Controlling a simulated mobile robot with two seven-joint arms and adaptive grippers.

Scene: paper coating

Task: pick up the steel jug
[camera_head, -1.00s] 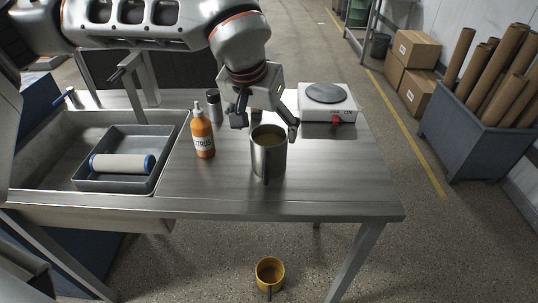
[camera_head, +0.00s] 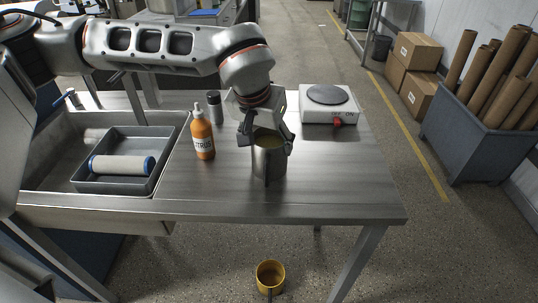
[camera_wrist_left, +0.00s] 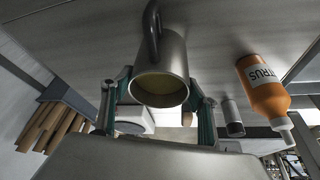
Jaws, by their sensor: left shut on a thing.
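The steel jug (camera_head: 269,165) stands upright on the steel table, with yellowish liquid inside. It also shows in the left wrist view (camera_wrist_left: 163,62), where its handle faces away from my gripper. My left gripper (camera_head: 266,144) is shut on the jug near its rim, with one finger on each side. The fingers also show on both sides of the jug in the left wrist view (camera_wrist_left: 160,98). My right gripper is not in view.
An orange citrus bottle (camera_head: 203,138) and a dark-capped container (camera_head: 214,107) stand left of the jug. A white hot plate (camera_head: 344,115) is behind right. A sink with a grey tray (camera_head: 110,186) is at left.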

